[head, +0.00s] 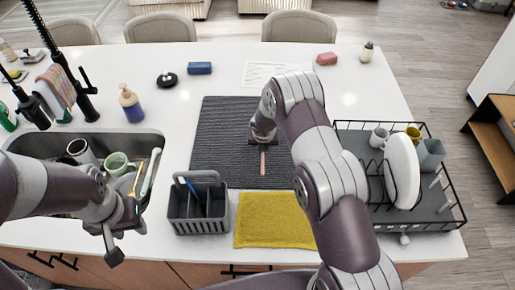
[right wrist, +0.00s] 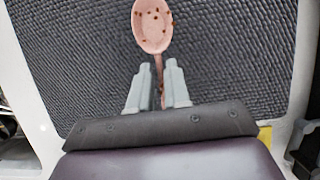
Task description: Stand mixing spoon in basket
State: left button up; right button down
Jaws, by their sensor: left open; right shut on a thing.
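The mixing spoon is pink with brown specks on its bowl (right wrist: 152,30); in the head view only a pink length of it (head: 263,162) shows below my right gripper (head: 263,140). In the right wrist view my right gripper (right wrist: 158,92) is shut on its handle. The spoon is over the dark ribbed mat (head: 222,140); I cannot tell whether it touches it. The grey basket (head: 200,226) stands in front of the mat's left side, with dividers and a blue-handled item inside. My left gripper (head: 122,232) is open and empty at the sink's front edge, left of the basket.
A yellow cloth (head: 272,222) lies right of the basket. A black dish rack (head: 435,212) with a plate and cups stands at the right. The sink (head: 150,142) at the left holds cups and utensils. A soap bottle (head: 132,106) stands behind it.

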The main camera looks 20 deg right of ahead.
aim_at(258, 153)
jog(key=shift+w+a+f, duration=0.6)
jog(key=shift+w+a, duration=0.05)
jog(key=shift+w, duration=0.1)
jog(key=shift+f+p, duration=0.45)
jog(key=shift+f, duration=1.75)
jog(key=c, duration=1.1)
grip_release()
jog(key=shift+r, duration=0.15)
